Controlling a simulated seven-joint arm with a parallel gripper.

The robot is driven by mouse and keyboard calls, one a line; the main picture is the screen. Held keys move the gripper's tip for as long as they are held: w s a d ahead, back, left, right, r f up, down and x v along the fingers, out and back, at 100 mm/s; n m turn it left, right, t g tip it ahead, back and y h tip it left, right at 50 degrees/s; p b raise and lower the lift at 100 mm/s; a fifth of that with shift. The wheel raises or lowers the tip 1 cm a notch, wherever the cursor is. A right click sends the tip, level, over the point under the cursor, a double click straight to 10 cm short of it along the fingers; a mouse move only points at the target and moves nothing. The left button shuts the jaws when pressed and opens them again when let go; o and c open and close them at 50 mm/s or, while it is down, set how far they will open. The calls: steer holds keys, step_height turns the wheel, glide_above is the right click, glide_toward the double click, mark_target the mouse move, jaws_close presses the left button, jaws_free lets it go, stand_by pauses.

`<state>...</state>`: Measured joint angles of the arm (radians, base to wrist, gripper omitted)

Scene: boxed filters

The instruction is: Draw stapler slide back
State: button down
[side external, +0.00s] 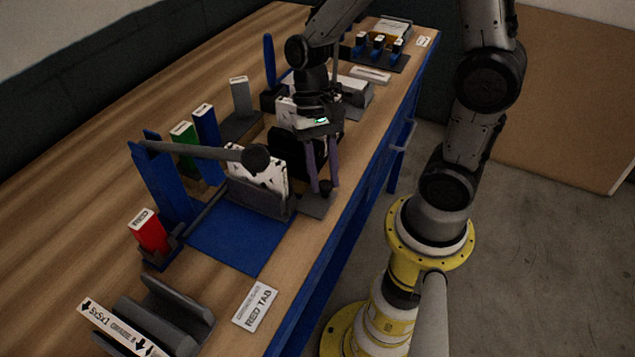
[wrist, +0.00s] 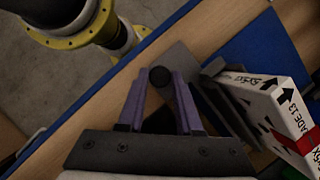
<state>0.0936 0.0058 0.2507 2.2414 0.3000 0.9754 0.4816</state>
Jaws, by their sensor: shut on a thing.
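My gripper (side external: 322,182) points down at the table's front edge, its purple fingers closed around a small dark round knob (side external: 326,187). The wrist view shows the knob (wrist: 159,76) between the two fingertips (wrist: 160,84). The knob sits over a grey plate (side external: 316,205), which I take to be the stapler slide; how they join is hidden. Left of the fingers, a white box with black print (side external: 262,176) stands in a dark grey holder (side external: 262,200). In the wrist view the box (wrist: 280,105) shows arrows and a red band.
A grey arm with a round end (side external: 257,157) reaches over the box from a blue post (side external: 160,180). A blue mat (side external: 235,245) lies in front. Red (side external: 150,232), green (side external: 184,139) and blue (side external: 207,140) tabs stand left. A RED TAB card (side external: 256,305) lies near the edge.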

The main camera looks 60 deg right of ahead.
steer(key=shift+w+d, duration=0.1)
steer(key=shift+d, duration=0.15)
steer(key=c, duration=0.8)
jaws_free()
steer(key=shift+o, duration=1)
steer(key=shift+r, duration=0.1)
steer(key=v, duration=1.3)
steer(key=shift+r, duration=0.35)
